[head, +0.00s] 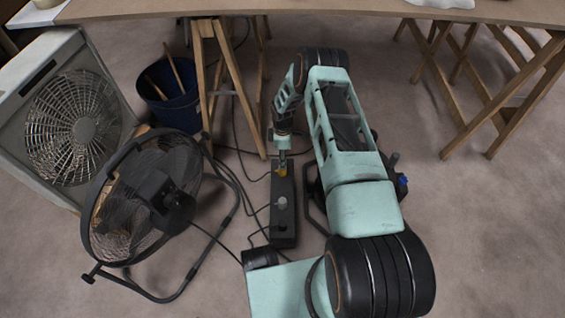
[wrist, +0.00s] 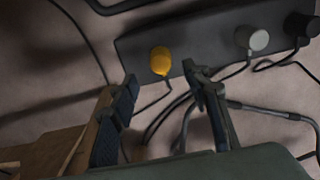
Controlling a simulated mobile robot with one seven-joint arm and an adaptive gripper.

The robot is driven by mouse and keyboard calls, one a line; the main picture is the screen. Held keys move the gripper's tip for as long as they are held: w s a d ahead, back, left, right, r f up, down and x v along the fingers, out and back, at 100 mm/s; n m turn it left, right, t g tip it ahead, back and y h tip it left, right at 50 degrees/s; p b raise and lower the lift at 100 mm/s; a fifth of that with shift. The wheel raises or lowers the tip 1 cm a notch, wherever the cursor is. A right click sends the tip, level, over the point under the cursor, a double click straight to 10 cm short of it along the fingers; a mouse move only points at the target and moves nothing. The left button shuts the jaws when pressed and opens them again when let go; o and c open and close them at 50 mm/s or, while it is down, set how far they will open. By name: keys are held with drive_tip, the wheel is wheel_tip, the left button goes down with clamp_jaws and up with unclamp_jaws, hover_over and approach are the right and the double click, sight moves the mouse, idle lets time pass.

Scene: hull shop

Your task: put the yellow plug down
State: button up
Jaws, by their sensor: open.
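The yellow plug (head: 282,171) is at the far end of a dark power strip (head: 284,225) on the floor. In the wrist view, the yellow plug (wrist: 161,60) stands on the strip (wrist: 205,48), with a cord leaving it. I cannot tell whether it is fully seated. My gripper (wrist: 160,80) is open, its fingers apart on either side of the line to the plug. The plug shows just past the fingertips, touching neither finger in this view. In the head view my gripper (head: 282,155) is right above the plug, and its fingers are small there.
A white plug (wrist: 257,38) and a black plug (wrist: 302,25) sit farther along the strip. Cords lie around it. A black floor fan (head: 150,195), a box fan (head: 75,125), a blue bucket (head: 170,100) and wooden trestle legs (head: 235,80) stand left and behind.

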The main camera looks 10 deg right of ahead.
wheel_tip(320, 180, up, 5)
drive_tip(key=shift+f+p, duration=0.1)
drive_tip(key=shift+p, duration=0.4)
